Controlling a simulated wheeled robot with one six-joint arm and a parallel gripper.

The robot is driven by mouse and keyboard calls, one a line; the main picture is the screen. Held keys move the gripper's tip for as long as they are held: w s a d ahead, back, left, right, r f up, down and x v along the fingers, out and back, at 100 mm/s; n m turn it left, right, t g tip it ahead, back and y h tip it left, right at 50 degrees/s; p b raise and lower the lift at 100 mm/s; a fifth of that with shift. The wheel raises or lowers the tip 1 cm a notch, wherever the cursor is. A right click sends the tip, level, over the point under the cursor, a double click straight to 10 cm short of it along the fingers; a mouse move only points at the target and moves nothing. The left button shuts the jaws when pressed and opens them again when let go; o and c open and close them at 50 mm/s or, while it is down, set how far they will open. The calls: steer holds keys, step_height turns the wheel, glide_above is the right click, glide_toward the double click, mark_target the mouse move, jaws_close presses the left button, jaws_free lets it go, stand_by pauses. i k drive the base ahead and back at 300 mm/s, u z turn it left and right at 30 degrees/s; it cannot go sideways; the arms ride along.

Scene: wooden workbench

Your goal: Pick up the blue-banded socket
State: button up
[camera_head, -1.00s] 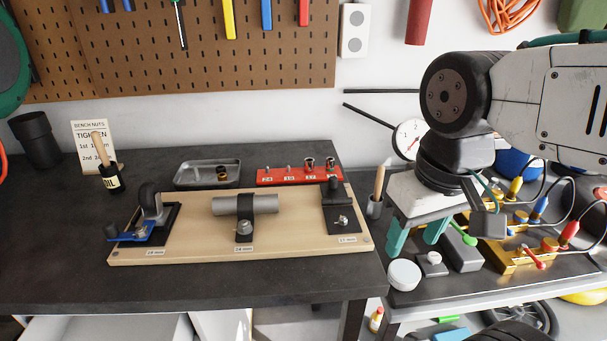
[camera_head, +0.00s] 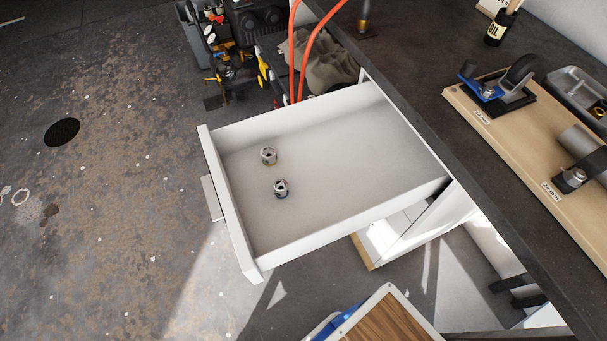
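Two small metal sockets stand in the open white drawer (camera_head: 345,243), in its left half near the front panel. The upper socket (camera_head: 268,155) looks silver with a brownish tint low down. The lower socket (camera_head: 281,188) looks silver with a dark lower part. They stand apart from each other. I cannot make out a blue band on either one; they are too small to tell. My gripper is outside this view.
The dark bench top (camera_head: 425,100) overhangs the drawer's right end. A wooden board (camera_head: 480,118) with clamped fixtures lies on it, beside a grey metal tray (camera_head: 570,80). An orange hose (camera_head: 303,55) hangs behind the drawer. The drawer's right half is empty.

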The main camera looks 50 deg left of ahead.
mark_target(281, 187)
steer(key=u, duration=2)
steer(key=k, duration=0.45)
steer(key=u, duration=0.5)
steer(key=i, duration=0.4)
steer(key=u, duration=0.45)
